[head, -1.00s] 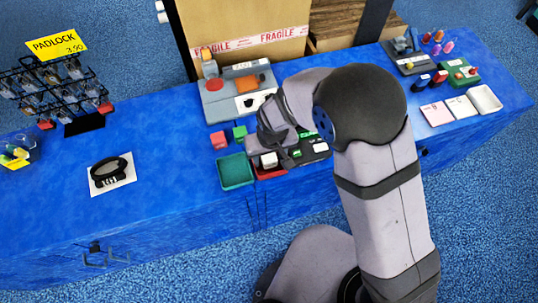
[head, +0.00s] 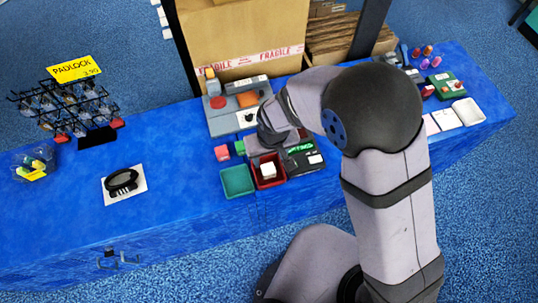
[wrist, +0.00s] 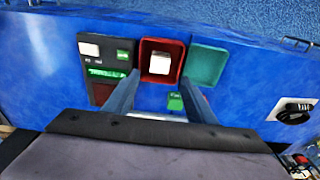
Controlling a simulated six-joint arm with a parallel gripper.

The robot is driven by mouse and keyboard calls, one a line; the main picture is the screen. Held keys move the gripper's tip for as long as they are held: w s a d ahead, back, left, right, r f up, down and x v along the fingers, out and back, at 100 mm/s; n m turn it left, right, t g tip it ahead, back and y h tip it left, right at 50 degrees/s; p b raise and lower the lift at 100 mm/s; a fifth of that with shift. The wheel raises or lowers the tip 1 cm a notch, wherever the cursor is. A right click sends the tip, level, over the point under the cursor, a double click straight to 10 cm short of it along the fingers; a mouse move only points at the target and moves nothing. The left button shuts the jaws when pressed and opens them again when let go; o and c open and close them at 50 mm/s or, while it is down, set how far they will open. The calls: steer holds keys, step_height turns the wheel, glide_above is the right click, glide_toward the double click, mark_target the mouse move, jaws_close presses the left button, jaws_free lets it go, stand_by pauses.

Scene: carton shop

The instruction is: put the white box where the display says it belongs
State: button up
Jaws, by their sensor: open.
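The white box (head: 268,170) lies inside the red tray (head: 280,180). The wrist view also shows the white box (wrist: 159,64) inside the red tray (wrist: 179,58), apart from the fingers. My gripper (wrist: 160,78) is open and empty, its fingertips on either side of the tray's near edge in that view. In the head view my gripper is largely hidden by my wrist. A dark panel with a lit green display (wrist: 107,73) is beside the tray; its text is too blurred to read. The green tray (head: 237,181) sits on the red tray's other side.
A green block (head: 239,147) and a pink-red block (head: 222,152) are behind the trays. A grey machine (head: 228,119) stands farther back. A padlock rack (head: 70,108) and a black lock on a white card (head: 122,183) are to the left, with clear blue tabletop between.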

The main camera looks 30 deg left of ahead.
steer(key=shift+r+p, duration=0.35)
steer(key=shift+r, duration=0.35)
steer(key=w+d+r+m, duration=0.2)
steer(key=w+d+r, duration=0.1)
steer(key=d, duration=0.5)
steer(key=w+d+r+m, duration=0.2)
steer(key=d+r, duration=0.1)
steer(key=d, duration=0.5)
steer(key=s+d+r+m, duration=0.2)
steer(key=s+d, duration=0.1)
steer(key=d, duration=0.5)
steer(key=s+d+r+m+g+h, duration=0.1)
steer(key=s+d+r+m, duration=0.2)
steer(key=d, duration=0.6)
steer(key=shift+s+d, duration=0.2)
steer(key=shift+s, duration=0.15)
